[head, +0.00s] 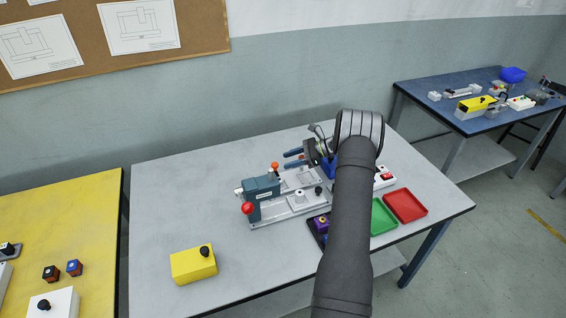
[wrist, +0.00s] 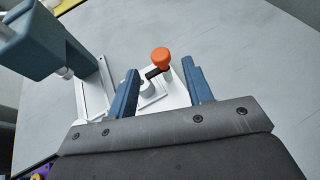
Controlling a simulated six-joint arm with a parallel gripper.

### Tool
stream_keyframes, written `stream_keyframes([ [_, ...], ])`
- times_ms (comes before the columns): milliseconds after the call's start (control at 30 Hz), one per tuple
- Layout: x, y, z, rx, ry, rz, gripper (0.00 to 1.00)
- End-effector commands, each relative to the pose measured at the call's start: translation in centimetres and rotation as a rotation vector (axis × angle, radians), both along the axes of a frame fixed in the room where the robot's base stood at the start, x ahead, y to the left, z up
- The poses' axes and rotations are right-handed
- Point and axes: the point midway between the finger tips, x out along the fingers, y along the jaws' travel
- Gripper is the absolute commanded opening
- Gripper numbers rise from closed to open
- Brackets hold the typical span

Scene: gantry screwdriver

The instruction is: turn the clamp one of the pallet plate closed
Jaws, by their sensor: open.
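The clamp (wrist: 161,57) has an orange knob on a dark lever, and in the wrist view the knob stands between the lines of my two fingers, near their tips. The clamp's orange knob also shows in the head view (head: 275,166). The clamp sits on the light pallet plate (wrist: 152,100), partly hidden by my fingers. My gripper (wrist: 160,72) is open, with blue fingers apart and nothing held. In the head view my gripper (head: 288,159) hovers at the right of the knob; contact cannot be told.
A blue-grey screwdriver gantry (head: 262,190) with a red knob (head: 248,208) stands close to the clamp. A green tray (head: 383,216) and a red tray (head: 405,206) lie at right. A yellow box (head: 194,265) sits at front left.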

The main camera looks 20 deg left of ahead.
Motion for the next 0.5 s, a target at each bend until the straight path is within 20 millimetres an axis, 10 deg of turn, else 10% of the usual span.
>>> stream_keyframes([
  [500, 4.7, -9.8, 4.5, 0.001, -0.002, -0.001, 0.47],
])
